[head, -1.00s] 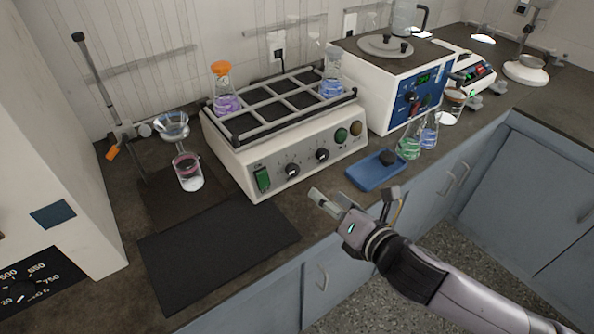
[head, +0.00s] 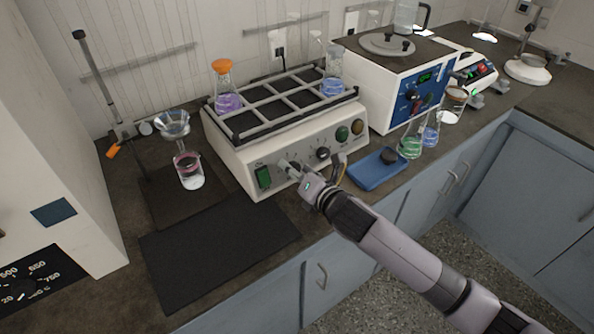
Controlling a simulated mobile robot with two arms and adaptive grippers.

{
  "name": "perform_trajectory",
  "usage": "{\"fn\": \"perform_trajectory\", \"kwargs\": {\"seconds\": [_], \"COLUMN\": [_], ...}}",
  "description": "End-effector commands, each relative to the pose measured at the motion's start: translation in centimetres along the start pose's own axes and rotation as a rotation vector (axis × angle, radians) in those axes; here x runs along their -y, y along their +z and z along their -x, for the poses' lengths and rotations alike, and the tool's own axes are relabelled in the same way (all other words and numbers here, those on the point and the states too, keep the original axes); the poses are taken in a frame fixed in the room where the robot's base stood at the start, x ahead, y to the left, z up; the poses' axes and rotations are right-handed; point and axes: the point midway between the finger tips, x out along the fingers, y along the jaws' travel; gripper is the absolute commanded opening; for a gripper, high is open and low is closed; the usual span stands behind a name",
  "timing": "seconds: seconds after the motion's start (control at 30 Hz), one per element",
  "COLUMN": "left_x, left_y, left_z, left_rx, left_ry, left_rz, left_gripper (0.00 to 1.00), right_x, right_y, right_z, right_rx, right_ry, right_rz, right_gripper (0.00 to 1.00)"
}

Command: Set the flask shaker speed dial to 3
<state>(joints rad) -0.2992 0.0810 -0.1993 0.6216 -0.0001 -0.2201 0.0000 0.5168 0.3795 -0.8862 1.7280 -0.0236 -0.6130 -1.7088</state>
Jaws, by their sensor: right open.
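The flask shaker (head: 235,161) is a cream box with a black rack on top. A flask with purple liquid and an orange cap (head: 227,92) and a flask with blue liquid (head: 332,78) stand in the rack. Its sloped front has a green switch (head: 263,177), a black knob (head: 323,153), and green and amber round lamps at the right. My right gripper (head: 312,168) is open at the shaker's front and hides the left knob, so I cannot read its setting or tell whether the fingers touch it. My left gripper is out of view.
A blue tray (head: 364,181) with a dark stopper lies just right of my right gripper. Flasks with green (head: 410,146) and blue liquid stand beyond it. A white and blue bath (head: 377,97) stands right of the shaker. A black mat (head: 215,250) lies in front, clear.

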Motion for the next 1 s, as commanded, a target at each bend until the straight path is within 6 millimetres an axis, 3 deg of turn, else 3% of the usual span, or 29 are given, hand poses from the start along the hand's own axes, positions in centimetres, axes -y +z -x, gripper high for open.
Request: {"fn": "perform_trajectory", "kwargs": {"seconds": [0.17,0.87,1.0], "left_x": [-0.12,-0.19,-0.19], "left_y": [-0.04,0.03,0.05], "left_z": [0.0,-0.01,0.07], "left_rx": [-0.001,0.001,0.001], "left_ry": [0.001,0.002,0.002], "left_rz": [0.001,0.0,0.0], "left_gripper": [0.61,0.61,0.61], "right_x": [-0.02,0.03,0.02], "right_y": [0.02,0.0,0.02], "right_z": [0.01,0.04,0.05], "right_rx": [0.0,0.0,0.0], "right_ry": [0.0,-0.001,-0.001], "right_rz": [0.0,0.0,-0.004], "right_gripper": [0.47,0.01,0.0]}}
